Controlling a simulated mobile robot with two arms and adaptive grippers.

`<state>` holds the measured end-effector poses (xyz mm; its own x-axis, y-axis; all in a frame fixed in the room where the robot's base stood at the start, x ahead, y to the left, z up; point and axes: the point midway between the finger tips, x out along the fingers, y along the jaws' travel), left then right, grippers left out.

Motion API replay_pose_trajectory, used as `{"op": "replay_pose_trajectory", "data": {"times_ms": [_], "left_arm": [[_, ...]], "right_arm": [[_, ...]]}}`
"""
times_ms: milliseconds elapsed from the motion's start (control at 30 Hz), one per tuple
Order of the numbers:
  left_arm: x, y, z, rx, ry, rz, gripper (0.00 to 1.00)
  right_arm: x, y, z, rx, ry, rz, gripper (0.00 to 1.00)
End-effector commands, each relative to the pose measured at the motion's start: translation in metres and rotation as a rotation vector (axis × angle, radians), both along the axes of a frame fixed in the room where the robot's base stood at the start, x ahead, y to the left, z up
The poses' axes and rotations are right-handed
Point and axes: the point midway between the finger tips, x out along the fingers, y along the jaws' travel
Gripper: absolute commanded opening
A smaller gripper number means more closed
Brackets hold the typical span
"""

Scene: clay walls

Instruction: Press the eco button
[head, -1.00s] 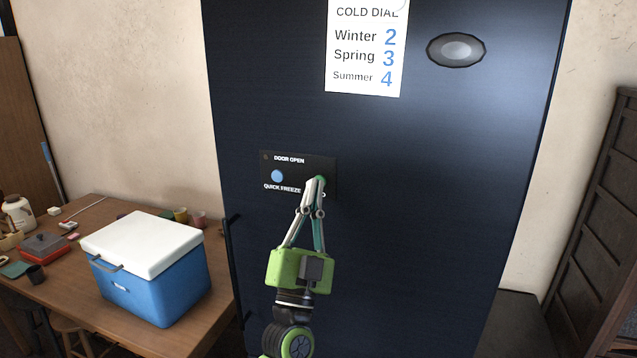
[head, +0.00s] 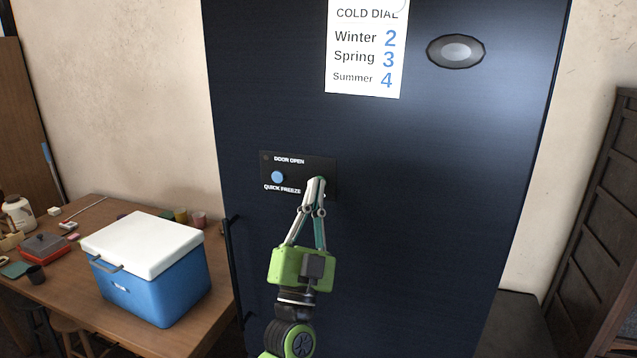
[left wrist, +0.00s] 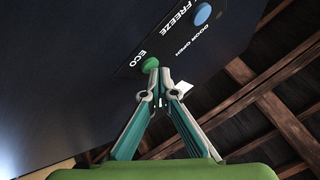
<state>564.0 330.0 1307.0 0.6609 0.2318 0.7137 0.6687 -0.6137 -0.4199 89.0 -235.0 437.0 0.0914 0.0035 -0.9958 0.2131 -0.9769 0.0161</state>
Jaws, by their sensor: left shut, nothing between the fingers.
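The eco button is a green round button on the black control panel (head: 328,163) of the dark blue fridge. In the head view my fingertips cover most of it. In the left wrist view the green eco button (left wrist: 150,64) shows beside the word ECO, just beyond my fingertips. My left gripper (head: 316,182) is shut and empty, its tips at the button. It also shows in the left wrist view (left wrist: 154,86). I cannot tell whether the tips touch the button. My right gripper is not in view.
A blue quick freeze button (head: 277,177) sits left on the same panel, and in the left wrist view (left wrist: 202,14). A paper sign (head: 366,50) is above. A blue cooler with a white lid (head: 150,280) stands on the wooden table (head: 50,292) at left.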

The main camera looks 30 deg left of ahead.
Motion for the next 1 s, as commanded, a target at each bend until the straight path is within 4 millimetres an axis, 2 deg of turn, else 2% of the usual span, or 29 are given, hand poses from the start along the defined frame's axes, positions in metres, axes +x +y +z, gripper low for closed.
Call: {"op": "replay_pose_trajectory", "data": {"times_ms": [700, 1000], "left_arm": [[0.003, 0.001, 0.0, 0.001, 0.0, 0.001, 0.0], [-0.006, -0.001, 0.0, 0.001, 0.002, 0.001, 0.0]], "right_arm": [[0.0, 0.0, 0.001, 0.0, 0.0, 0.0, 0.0], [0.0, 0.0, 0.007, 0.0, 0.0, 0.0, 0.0]]}}
